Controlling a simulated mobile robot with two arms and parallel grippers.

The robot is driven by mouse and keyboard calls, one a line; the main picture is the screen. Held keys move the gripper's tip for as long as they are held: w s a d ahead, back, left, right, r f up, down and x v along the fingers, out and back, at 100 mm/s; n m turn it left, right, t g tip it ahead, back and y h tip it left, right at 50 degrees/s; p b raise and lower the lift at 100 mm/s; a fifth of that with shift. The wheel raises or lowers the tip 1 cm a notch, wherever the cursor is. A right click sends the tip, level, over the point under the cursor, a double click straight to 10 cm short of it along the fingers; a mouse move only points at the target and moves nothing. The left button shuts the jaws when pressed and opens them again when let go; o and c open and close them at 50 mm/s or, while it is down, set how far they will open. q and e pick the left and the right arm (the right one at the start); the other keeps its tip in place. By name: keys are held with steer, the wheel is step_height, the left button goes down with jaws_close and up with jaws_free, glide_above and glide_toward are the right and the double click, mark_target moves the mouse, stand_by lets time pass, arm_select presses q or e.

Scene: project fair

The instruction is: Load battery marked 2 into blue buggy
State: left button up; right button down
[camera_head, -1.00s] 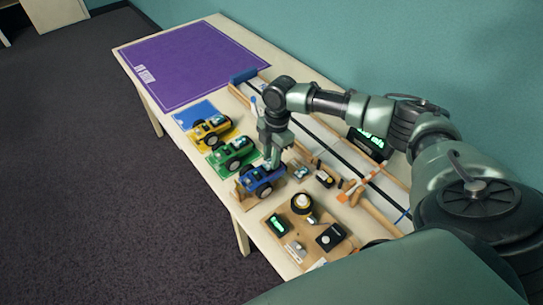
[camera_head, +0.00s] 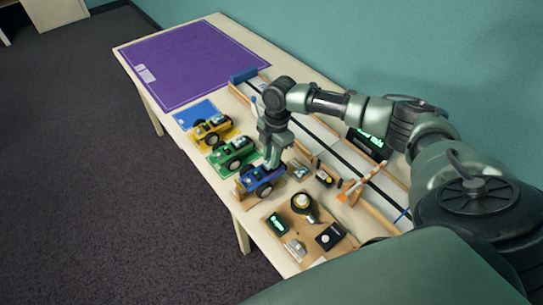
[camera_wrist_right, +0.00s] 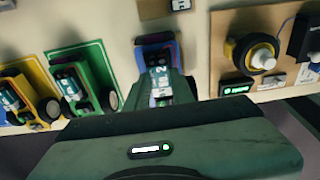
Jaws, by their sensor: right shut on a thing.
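The blue buggy (camera_head: 256,187) stands at the near end of a row of three buggies, close to the table's left edge. My right gripper (camera_head: 270,167) points down over it and is shut on a small pale battery. In the right wrist view the battery (camera_wrist_right: 160,74), with a 2 on it, sits between the fingers (camera_wrist_right: 165,92), over the blue buggy (camera_wrist_right: 153,46). The gripper hides part of the buggy, so I cannot tell whether the battery touches its bay. My left gripper is not in view.
The green buggy (camera_head: 228,155) and yellow buggy (camera_head: 208,131) stand beyond, each with a pale block in it. A brown board (camera_head: 287,226) with small devices lies nearer. A long wooden-edged track (camera_head: 330,140) runs along the right. The purple mat (camera_head: 195,62) is mostly clear.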

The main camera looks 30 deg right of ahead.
steer(key=shift+p, duration=0.35)
steer(key=shift+f, duration=0.35)
stand_by(0.8)
steer(key=shift+f+p, duration=0.3)
steer(key=shift+p, duration=0.25)
stand_by(1.4)
steer(key=c, duration=0.7)
jaws_free()
steer(key=shift+r, duration=0.1)
step_height(320, 180, up, 6)
steer(key=p, duration=0.6)
